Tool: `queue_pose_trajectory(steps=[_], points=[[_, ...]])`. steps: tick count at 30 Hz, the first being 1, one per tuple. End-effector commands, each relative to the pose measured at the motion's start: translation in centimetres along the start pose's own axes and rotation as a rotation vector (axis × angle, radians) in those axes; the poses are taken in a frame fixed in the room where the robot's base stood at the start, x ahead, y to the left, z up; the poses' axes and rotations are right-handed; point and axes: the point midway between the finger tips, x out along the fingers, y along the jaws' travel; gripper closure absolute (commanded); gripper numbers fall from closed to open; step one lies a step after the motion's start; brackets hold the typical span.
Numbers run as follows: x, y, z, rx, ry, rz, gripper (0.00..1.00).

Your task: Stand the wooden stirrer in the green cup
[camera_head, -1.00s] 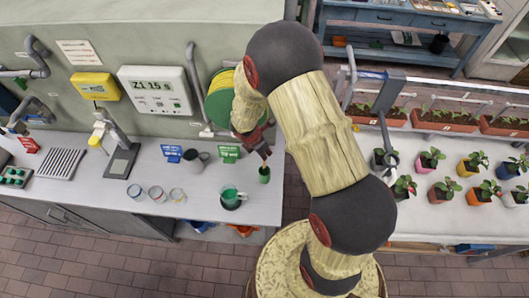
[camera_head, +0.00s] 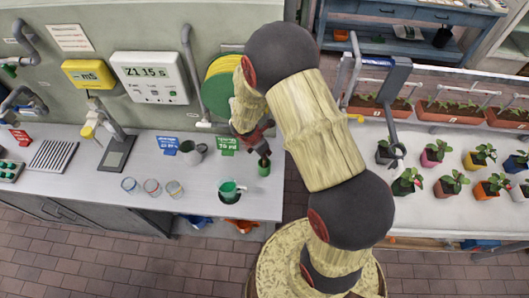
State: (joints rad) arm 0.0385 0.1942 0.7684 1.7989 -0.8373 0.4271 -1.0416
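A small green cup (camera_head: 264,168) stands near the right end of the grey counter (camera_head: 100,185). My gripper (camera_head: 262,152) points down right above it, its fingertips at or just over the rim. I cannot tell whether they touch the cup. The wooden stirrer cannot be made out; the fingers and the cup may hide it. Whether the fingers are open or shut is too small to see. A green mug-like vessel (camera_head: 229,188) stands to the left of the cup, nearer the counter's front edge.
A dark grey jug (camera_head: 192,152) and blue and green signs (camera_head: 228,146) stand behind. Several small glasses (camera_head: 152,187) stand to the left along the front edge. Potted plants (camera_head: 450,183) fill the bench to the right, past my arm.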

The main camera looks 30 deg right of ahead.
Motion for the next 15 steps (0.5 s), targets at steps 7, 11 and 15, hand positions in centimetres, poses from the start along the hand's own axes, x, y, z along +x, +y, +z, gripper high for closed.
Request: queue_pose_trajectory(steps=[7, 11, 15], points=[[0.29, 0.02, -0.09, 0.000, 0.000, 0.000, 1.00], [0.28, 0.02, -0.09, 0.000, 0.000, 0.000, 0.97], [0.28, 0.01, -0.10, 0.000, 0.000, 0.000, 0.89]])
